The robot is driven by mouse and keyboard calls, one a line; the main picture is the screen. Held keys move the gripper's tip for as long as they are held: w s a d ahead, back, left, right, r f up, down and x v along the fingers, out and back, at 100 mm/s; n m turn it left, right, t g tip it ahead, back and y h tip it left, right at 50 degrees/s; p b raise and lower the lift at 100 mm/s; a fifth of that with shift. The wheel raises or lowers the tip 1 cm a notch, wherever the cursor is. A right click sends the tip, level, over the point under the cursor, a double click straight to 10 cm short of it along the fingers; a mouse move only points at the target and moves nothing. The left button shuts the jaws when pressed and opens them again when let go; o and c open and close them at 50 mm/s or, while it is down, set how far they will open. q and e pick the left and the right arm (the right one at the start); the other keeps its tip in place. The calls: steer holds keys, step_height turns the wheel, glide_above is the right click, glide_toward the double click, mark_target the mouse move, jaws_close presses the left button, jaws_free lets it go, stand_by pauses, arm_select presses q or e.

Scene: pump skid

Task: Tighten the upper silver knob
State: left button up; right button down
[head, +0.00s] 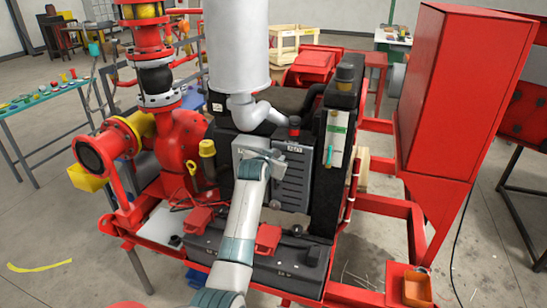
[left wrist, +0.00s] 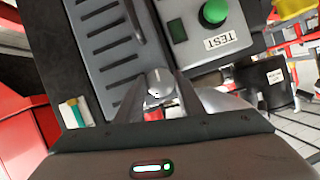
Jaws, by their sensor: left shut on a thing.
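My left gripper (head: 272,156) reaches up to the front of the dark engine block in the head view, beside the grey louvred panel (head: 293,180). In the left wrist view, a rounded silver knob (left wrist: 157,84) sits between the two fingers of the gripper (left wrist: 172,92), which is shut on it. The knob is beside the slotted panel and the grey TEST box. In the head view the gripper hides the knob. My right gripper is not in view.
The TEST box with a green button (left wrist: 214,12) is close to the fingers. A white vertical cylinder (head: 237,60) rises above the gripper. A yellow-capped filler (head: 207,150) stands to the left. A tall red cabinet (head: 455,90) stands at right. Red frame rails surround the engine.

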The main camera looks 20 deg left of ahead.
arm_select(q)
steer(key=shift+f, duration=0.15)
steer(key=o, duration=1.1)
steer(key=shift+c, duration=0.2)
steer(key=shift+s, duration=0.2)
steer(key=a+b+v, duration=0.1)
steer(key=b+v, duration=0.4)
steer(key=v, duration=1.2)
steer(key=shift+d, duration=0.5)
